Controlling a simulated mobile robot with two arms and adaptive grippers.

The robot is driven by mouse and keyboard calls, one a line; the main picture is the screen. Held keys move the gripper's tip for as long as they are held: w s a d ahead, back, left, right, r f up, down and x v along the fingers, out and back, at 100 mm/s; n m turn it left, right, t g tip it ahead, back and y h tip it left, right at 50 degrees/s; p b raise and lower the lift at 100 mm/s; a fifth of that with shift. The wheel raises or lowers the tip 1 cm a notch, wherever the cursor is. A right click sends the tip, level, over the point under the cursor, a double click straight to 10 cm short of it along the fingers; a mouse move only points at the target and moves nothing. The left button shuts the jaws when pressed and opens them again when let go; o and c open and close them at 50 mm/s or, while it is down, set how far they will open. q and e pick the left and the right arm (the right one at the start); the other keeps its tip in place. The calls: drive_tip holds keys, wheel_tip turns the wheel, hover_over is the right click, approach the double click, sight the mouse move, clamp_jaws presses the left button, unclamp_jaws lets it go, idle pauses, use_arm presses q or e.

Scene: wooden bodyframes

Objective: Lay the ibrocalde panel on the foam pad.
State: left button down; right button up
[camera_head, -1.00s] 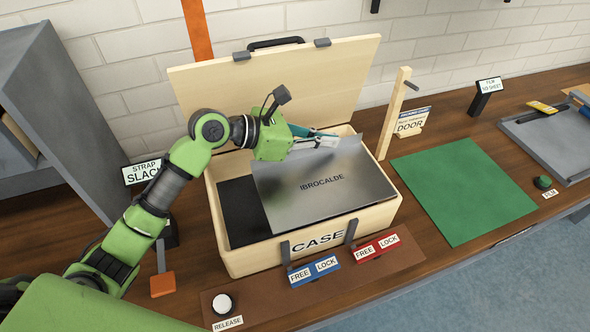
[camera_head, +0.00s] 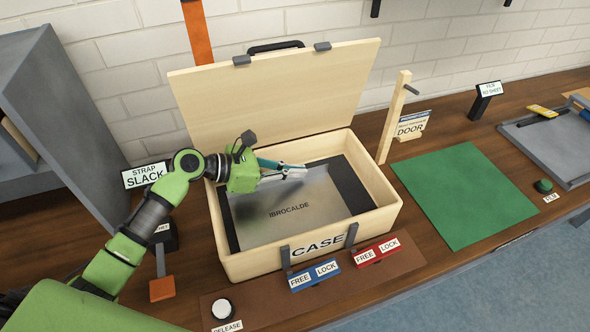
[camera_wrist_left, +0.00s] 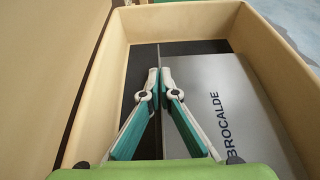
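The ibrocalde panel (camera_head: 300,222) is a grey metallic sheet with its name printed on it, and it is inside the open wooden case. Dark foam pad (camera_head: 352,188) shows along its right and left sides. I cannot tell whether the panel rests fully on the foam. My left gripper (camera_head: 304,171) is at the panel's back edge, its fingers closed together on that edge. In the left wrist view the fingertips (camera_wrist_left: 159,75) meet at the edge of the panel (camera_wrist_left: 225,100), with dark foam (camera_wrist_left: 190,47) beyond. My right gripper is not in view.
The wooden case (camera_head: 381,212) has its lid (camera_head: 275,95) raised behind. Blue (camera_head: 315,273) and red (camera_head: 376,251) FREE/LOCK blocks lie in front. A wooden post (camera_head: 394,115) stands right of the case. A green mat (camera_head: 465,195) lies clear further right.

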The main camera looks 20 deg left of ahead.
use_arm(q)
drive_tip(key=c, duration=2.8)
unclamp_jaws()
drive_tip(key=shift+f, duration=0.1)
drive_tip(key=o, duration=0.5)
drive_tip(key=b+v, duration=0.1)
drive_tip(key=v, duration=1.1)
